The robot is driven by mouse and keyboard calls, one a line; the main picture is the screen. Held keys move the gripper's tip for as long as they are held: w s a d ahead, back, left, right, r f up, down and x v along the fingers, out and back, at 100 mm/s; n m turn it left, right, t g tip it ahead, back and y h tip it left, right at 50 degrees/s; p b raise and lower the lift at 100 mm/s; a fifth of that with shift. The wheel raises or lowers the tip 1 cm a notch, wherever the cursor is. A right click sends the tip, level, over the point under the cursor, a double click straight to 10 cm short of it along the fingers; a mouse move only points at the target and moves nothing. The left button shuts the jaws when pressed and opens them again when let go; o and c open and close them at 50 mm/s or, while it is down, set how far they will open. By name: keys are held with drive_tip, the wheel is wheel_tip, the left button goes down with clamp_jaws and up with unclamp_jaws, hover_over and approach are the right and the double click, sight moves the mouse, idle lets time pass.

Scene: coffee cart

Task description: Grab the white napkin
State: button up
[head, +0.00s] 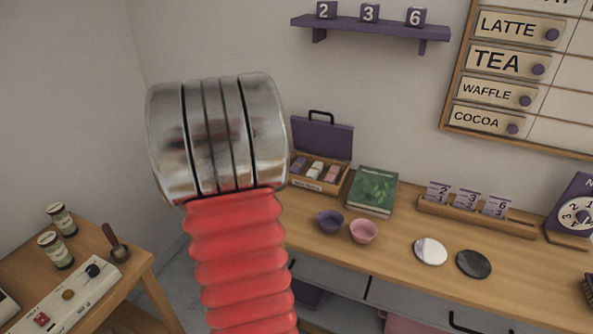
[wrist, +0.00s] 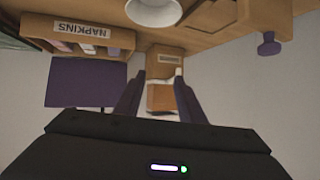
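The napkin box (head: 319,185) stands on the counter against the wall, its purple lid (head: 323,138) raised. The white napkin (head: 315,170) lies in the middle compartment, between a purple napkin (head: 299,165) and a pink napkin (head: 331,173). In the upside-down wrist view, the box (wrist: 40,25) is at upper left, and the white napkin (wrist: 88,49) partly shows past its labelled front. My gripper (wrist: 158,80) has its two dark fingers apart with nothing held. It is clear of the box, and the head view does not show it.
A purple cup (head: 331,222) and a pink cup (head: 363,231) are in front. White (head: 431,251) and dark (head: 474,263) discs lie farther right. A purple shelf (head: 370,28) hangs above.

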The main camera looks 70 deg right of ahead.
sight(313, 170)
drive_tip(key=s+d+f+m+g, duration=0.1)
drive_tip(key=s+d, duration=0.1)
drive_tip(key=s, duration=0.2)
drive_tip(key=s+d+f+m+g, duration=0.1)
drive_tip(key=s+d+f+g, duration=0.1)
drive_tip(key=s, duration=0.3)
drive_tip(key=s+d+f+m+g+h, duration=0.1)
drive_tip(key=s+d, duration=0.2)
drive_tip(key=s, duration=0.1)
drive_tip(key=shift+s+d+f+g, duration=0.15)
drive_tip(key=shift+s+f+g, duration=0.05)
drive_tip(key=shift+g, duration=0.2)
drive_tip(key=shift+x, duration=4.25)
drive_tip(key=shift+w, duration=0.1)
drive_tip(key=shift+x, duration=2.65)
drive_tip(key=c, duration=0.8)
